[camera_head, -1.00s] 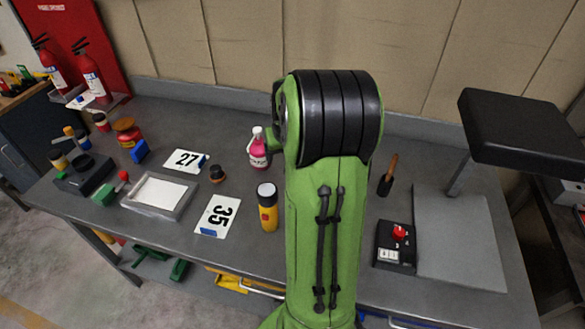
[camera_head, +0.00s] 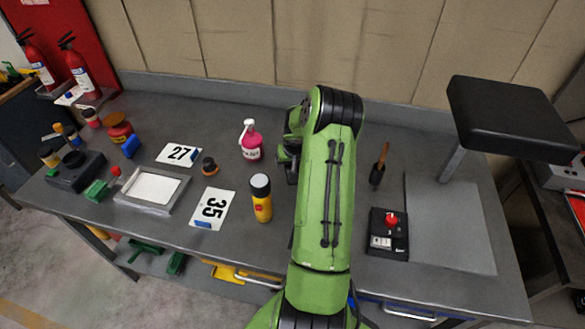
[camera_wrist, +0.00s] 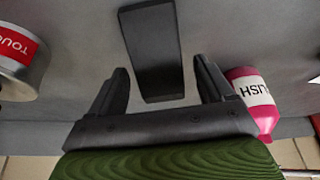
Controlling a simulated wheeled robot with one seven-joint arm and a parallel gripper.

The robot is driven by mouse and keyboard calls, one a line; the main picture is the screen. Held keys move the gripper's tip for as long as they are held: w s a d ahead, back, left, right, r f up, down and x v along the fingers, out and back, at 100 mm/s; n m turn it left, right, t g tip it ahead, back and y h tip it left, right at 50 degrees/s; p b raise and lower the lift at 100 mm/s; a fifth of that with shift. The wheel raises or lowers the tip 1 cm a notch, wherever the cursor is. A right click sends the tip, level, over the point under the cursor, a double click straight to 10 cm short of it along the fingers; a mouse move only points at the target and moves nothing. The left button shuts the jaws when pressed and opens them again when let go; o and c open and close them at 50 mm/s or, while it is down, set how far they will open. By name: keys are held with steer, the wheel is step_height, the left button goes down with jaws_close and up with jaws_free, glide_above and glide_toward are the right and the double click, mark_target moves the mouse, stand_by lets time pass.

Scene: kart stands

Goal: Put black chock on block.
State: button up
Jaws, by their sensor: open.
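A long dark wedge-like piece, likely the black chock (camera_wrist: 152,48), lies on the grey bench top in the wrist view. My gripper (camera_wrist: 161,68) is open and faces it, with one finger to each side of its near part in the picture and gaps between. In the head view my gripper (camera_head: 288,160) is partly hidden behind my green arm, and the dark piece is hidden there. A blue block (camera_head: 131,146) and a green block (camera_head: 97,190) stand at the left of the bench; I cannot tell which block is meant.
A pink bottle (camera_head: 251,141) stands close beside my gripper, near the right finger in the wrist view (camera_wrist: 252,100). A red-labelled can (camera_wrist: 20,60) is at left there.

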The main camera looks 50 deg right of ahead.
steer(key=shift+w+d+f, duration=0.1)
steer(key=shift+f, duration=0.3)
steer(key=shift+r, duration=0.1)
steer(key=shift+c, duration=1)
steer(key=c, duration=1)
step_height(320, 180, up, 10)
